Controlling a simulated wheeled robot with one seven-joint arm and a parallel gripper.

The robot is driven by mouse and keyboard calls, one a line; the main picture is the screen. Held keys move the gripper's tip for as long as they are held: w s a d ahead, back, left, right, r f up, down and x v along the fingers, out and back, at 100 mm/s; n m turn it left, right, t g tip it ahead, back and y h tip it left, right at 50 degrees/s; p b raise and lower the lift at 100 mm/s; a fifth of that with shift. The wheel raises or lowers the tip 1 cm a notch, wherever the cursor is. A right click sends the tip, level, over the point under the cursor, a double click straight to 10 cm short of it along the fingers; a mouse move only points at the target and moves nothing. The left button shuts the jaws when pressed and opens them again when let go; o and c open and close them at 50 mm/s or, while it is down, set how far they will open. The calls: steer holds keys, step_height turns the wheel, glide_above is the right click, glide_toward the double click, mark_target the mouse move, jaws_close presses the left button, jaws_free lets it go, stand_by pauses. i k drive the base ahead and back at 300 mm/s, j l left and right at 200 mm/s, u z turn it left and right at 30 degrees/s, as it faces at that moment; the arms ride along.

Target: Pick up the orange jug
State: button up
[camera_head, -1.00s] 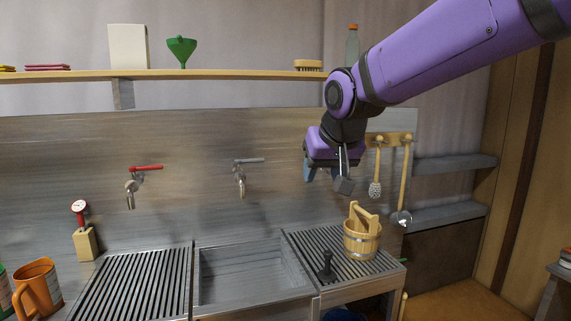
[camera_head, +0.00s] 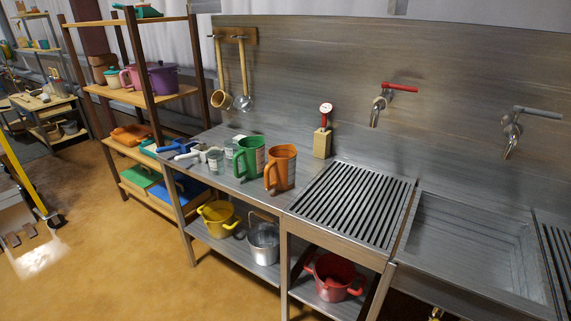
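The orange jug (camera_head: 282,168) stands upright on the steel counter (camera_head: 238,188), just left of the slatted drainboard. Its handle is on its left side. A green jug (camera_head: 249,157) stands close beside it on the left. My gripper and arm are not in this view.
A wooden block with a red-topped tool (camera_head: 323,132) stands behind and right of the jug. Scoops and small jars (camera_head: 203,152) sit further left. The slatted drainboard (camera_head: 354,205) is bare. Pots, including a red one (camera_head: 335,277), are on the shelf below.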

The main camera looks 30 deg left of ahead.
mark_target(281, 167)
steer(key=i+j, duration=0.35)
steer(key=j, duration=0.25)
steer(key=i+j, duration=0.15)
steer(key=j, duration=0.2)
steer(key=i+j+u, duration=0.1)
steer(key=j, duration=0.25)
steer(key=i+j, duration=0.15)
steer(key=j, duration=0.2)
